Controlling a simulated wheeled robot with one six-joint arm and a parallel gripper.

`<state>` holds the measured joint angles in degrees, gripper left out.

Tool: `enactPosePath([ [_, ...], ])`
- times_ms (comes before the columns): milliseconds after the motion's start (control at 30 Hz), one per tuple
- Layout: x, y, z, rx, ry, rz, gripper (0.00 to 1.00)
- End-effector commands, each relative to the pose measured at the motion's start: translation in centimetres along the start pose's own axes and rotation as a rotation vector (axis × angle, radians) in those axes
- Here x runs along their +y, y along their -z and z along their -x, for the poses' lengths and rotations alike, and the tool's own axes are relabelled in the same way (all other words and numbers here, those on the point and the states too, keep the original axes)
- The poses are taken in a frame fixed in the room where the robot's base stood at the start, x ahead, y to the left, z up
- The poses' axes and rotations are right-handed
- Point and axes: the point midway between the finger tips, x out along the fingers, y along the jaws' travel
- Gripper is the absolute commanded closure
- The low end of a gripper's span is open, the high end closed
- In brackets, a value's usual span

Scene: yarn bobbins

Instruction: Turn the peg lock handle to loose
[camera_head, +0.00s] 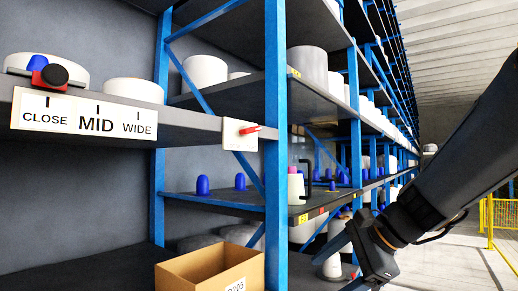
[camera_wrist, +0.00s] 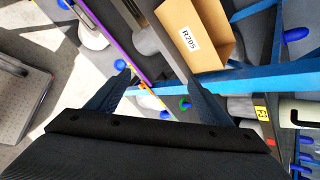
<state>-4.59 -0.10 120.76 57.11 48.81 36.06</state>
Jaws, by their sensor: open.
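The peg lock handle (camera_head: 250,129) is a small red lever on a white plate at the front edge of the middle shelf in the head view. It points right and slightly up. My gripper (camera_head: 334,268) is low and to the right of it, well apart from it. In the wrist view my gripper (camera_wrist: 155,76) shows two dark fingers spread wide, with nothing held between them. I cannot make out the handle in the wrist view.
A blue rack post (camera_head: 276,150) stands just right of the handle's plate. A CLOSE/MID/WIDE label (camera_head: 95,119) with a black-knobbed red slider (camera_head: 54,75) is at left. A cardboard box (camera_head: 211,268) sits below; it also shows in the wrist view (camera_wrist: 190,20). The aisle at right is open.

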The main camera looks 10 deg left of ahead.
Motion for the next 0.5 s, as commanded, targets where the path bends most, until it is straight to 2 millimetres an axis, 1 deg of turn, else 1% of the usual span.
enactPosePath([
  [33, -4.4, -3.5, 1.9, -0.077, 0.082, -0.087, 0.27],
  [67, -6.7, -5.4, 2.9, -0.129, 0.124, -0.142, 0.27],
  [100, -9.6, -7.9, 4.3, -0.2, 0.176, -0.212, 0.27],
  [167, -13.4, -11.3, 6.7, -0.307, 0.238, -0.3, 0.27],
  [200, -15.6, -13.4, 8.3, -0.375, 0.271, -0.351, 0.27],
  [300, -19.6, -17.4, 11.9, -0.519, 0.325, -0.443, 0.27],
  [333, -20.4, -18.3, 12.7, -0.554, 0.336, -0.464, 0.27],
  [400, -21.9, -19.9, 14.4, -0.617, 0.352, -0.497, 0.27],
  [500, -23.1, -21.2, 15.5, -0.668, 0.362, -0.524, 0.27],
])
